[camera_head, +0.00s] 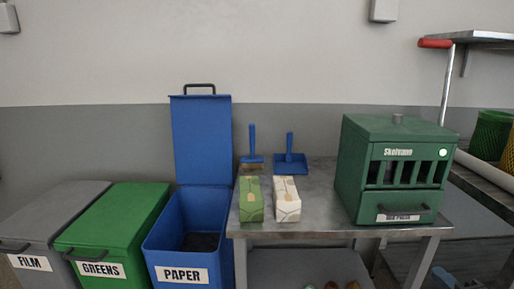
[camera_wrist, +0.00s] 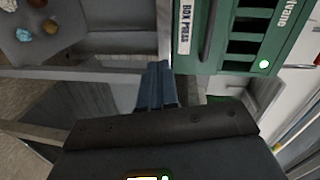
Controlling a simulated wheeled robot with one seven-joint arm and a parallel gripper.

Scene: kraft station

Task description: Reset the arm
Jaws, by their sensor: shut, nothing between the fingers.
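My gripper shows only in the wrist view, where its two blue-grey fingers (camera_wrist: 157,86) stand together above the dark palm edge, with nothing seen between them. They are below the green box press (camera_wrist: 238,38), which appears turned on its side with its "BOX PRESS" label and green light visible. The head view does not show my arm or gripper. There the green press (camera_head: 393,170) stands on the right end of the metal table (camera_head: 320,205).
A green carton (camera_head: 251,199) and a white carton (camera_head: 287,199) stand on the table, with a blue brush (camera_head: 252,150) and dustpan (camera_head: 290,160) behind. An open blue PAPER bin (camera_head: 182,275), closed GREENS bin (camera_head: 112,222) and FILM bin (camera_head: 55,215) stand left.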

